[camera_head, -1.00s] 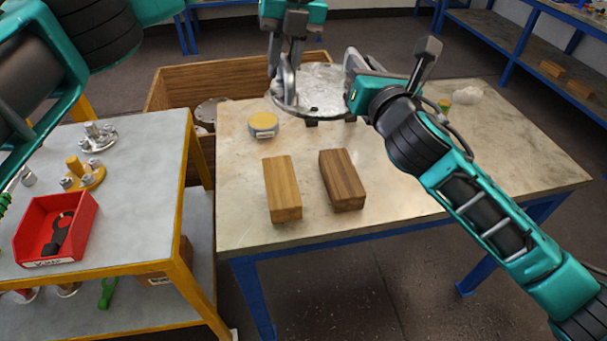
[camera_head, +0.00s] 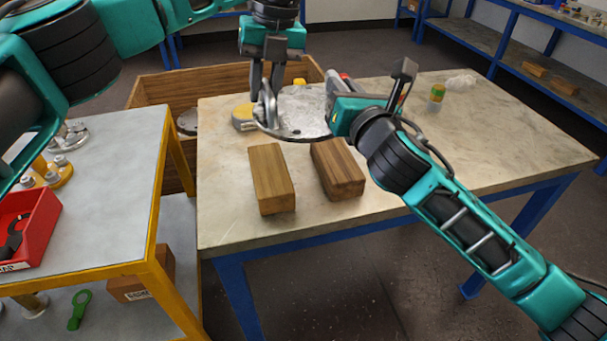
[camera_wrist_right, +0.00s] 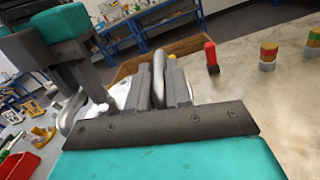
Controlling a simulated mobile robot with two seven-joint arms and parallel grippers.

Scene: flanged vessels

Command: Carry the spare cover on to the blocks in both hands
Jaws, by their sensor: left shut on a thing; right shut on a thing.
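The spare cover (camera_head: 303,114) is a round grey metal disc, held roughly level over the table by both hands. In the head view its near rim is just beyond the far ends of two wooden blocks, a lighter left one (camera_head: 269,180) and a darker right one (camera_head: 338,168). My left gripper (camera_head: 268,108) is shut on the cover's left side. My right gripper (camera_head: 336,100) is shut on its right side, partly hidden by its wrist. In the right wrist view, my right fingers (camera_wrist_right: 160,85) close around a curved metal handle (camera_wrist_right: 158,72). The cover's height is hard to judge.
A yellow-topped round item (camera_head: 244,117) lies left of the cover. A wooden crate (camera_head: 155,90) is behind the table. A trolley (camera_head: 110,200) with a red bin (camera_head: 30,230) is left.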

